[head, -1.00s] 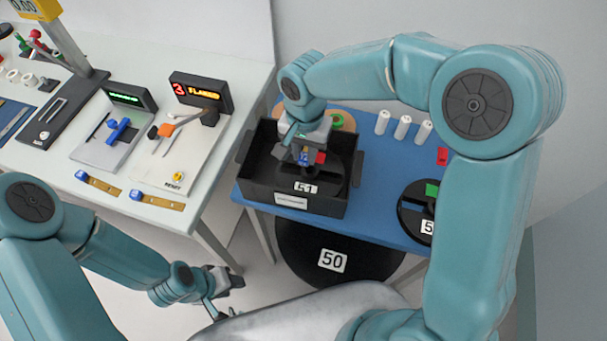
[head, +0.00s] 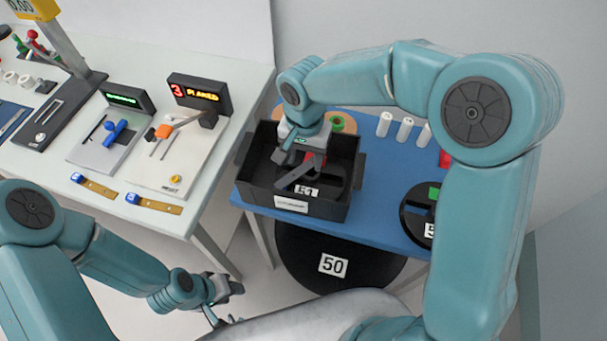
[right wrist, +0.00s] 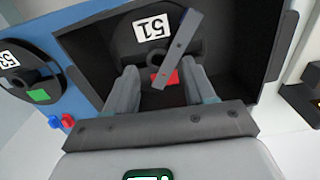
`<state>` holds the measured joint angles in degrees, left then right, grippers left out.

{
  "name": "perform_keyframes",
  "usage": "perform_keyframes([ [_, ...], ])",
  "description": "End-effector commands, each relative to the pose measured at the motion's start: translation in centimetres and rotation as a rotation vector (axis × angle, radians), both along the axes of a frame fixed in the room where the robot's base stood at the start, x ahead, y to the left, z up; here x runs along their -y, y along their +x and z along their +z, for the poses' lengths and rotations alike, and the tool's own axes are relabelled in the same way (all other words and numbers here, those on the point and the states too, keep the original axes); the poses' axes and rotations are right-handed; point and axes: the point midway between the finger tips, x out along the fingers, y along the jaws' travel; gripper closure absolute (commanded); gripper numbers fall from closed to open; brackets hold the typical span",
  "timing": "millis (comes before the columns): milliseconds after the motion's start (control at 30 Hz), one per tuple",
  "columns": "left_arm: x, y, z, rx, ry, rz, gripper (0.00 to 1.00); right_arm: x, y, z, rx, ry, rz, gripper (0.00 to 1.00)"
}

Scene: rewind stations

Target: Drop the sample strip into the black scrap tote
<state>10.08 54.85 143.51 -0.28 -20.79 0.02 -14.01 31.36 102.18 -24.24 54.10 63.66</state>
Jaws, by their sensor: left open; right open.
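The black scrap tote (head: 262,196) stands on the blue table top, and its wall shows in the right wrist view (right wrist: 272,50). My right gripper (head: 300,160) reaches down over the tote, its fingers spread apart with a gap between them (right wrist: 162,88). A grey strip (head: 296,177), apparently the sample strip, lies slanted inside the tote's outline, clear of both fingers. In the right wrist view the strip (right wrist: 180,45) crosses in front of a black disc labelled 51. I cannot tell whether it is touching anything. My left gripper (head: 229,304) is open and empty, low at the left, away from the tote.
A red piece (right wrist: 165,78) shows in the tote near the black disc. White cylinders (head: 404,130) and another black disc with a green patch (head: 413,217) are on the blue table (head: 375,200). A white bench (head: 215,150) with instruments stands left. A black round labelled 50 (head: 300,265) is below.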

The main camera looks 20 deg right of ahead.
Motion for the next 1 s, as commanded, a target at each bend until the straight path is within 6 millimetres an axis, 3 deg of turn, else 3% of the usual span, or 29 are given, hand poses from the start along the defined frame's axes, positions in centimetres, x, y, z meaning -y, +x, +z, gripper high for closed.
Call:
perform_keyframes([
  [500, 0.0, 0.0, -0.1, 0.0, 0.0, 0.0, 0.6, 0.0, 0.0, 12.6, 0.006, 0.002, 0.001, 0.46],
  [700, 0.0, 0.0, 0.0, 0.0, 0.0, 0.0, 0.6, 0.0, -0.1, 15.0, 0.002, 0.001, 0.002, 0.46],
  [1000, 0.0, 0.0, 0.0, 0.0, 0.0, 0.0, 0.6, 0.0, -0.1, 15.4, 0.001, 0.0, 0.002, 0.46],
])
